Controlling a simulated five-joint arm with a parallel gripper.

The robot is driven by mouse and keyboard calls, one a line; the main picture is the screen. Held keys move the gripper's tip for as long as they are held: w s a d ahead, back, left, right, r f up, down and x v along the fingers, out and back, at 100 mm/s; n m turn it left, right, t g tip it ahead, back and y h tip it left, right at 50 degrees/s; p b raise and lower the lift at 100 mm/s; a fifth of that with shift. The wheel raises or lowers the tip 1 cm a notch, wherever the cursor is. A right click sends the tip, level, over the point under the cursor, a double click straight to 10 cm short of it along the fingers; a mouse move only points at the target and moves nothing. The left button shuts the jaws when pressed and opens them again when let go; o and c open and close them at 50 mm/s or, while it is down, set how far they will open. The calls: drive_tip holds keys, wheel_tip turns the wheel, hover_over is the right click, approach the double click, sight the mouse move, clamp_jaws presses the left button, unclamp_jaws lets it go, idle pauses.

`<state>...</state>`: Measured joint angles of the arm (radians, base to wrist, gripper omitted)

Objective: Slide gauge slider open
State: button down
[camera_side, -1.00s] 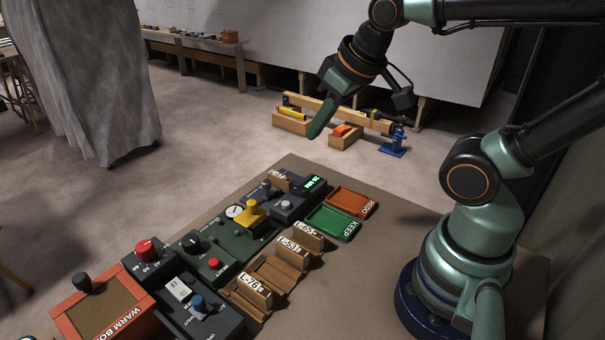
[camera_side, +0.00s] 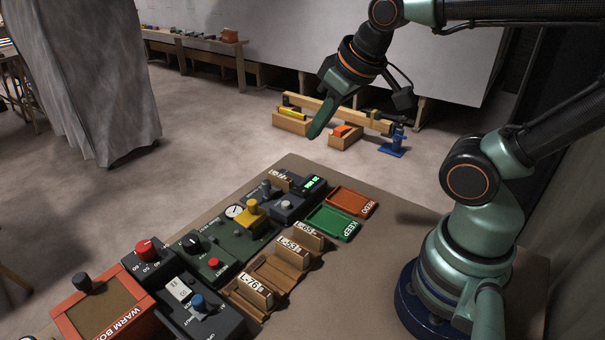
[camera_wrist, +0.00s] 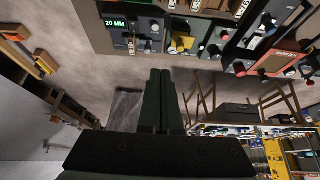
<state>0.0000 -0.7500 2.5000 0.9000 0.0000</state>
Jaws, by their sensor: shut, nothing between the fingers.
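The grey gauge (camera_side: 299,195) with a lit green display stands at the far end of the row of devices on the bench. Its display reads about 20 MM in the wrist view (camera_wrist: 116,23). A pale grey knob (camera_side: 287,203) sits on the gauge's front part, and a second grey knob (camera_side: 265,187) stands at its left. I cannot tell which of these is the slider. My gripper (camera_side: 312,134) is shut and empty, high above and beyond the gauge, touching nothing. Its closed fingers (camera_wrist: 160,73) also show in the wrist view.
A green panel with a yellow knob (camera_side: 252,208) and a red button (camera_side: 213,262) adjoins the gauge. Wooden racks with labelled cards (camera_side: 287,262), a green tray (camera_side: 333,222) and an orange tray (camera_side: 348,199) lie to the right. The air around my gripper is clear.

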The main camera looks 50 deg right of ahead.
drive_tip(key=c, duration=1.5)
unclamp_jaws()
drive_tip(key=shift+c, duration=0.2)
drive_tip(key=o, duration=0.9)
drive_tip(key=shift+w, duration=0.25)
drive_tip(key=m+g, duration=0.6)
drive_tip(key=m, duration=0.3)
hover_over(266, 182)
wheel_tip(266, 182, down, 10)
drive_tip(key=r, duration=0.1)
wheel_tip(266, 182, down, 12)
drive_tip(key=shift+f, duration=0.1)
clamp_jaws()
drive_tip(key=shift+d, duration=0.1)
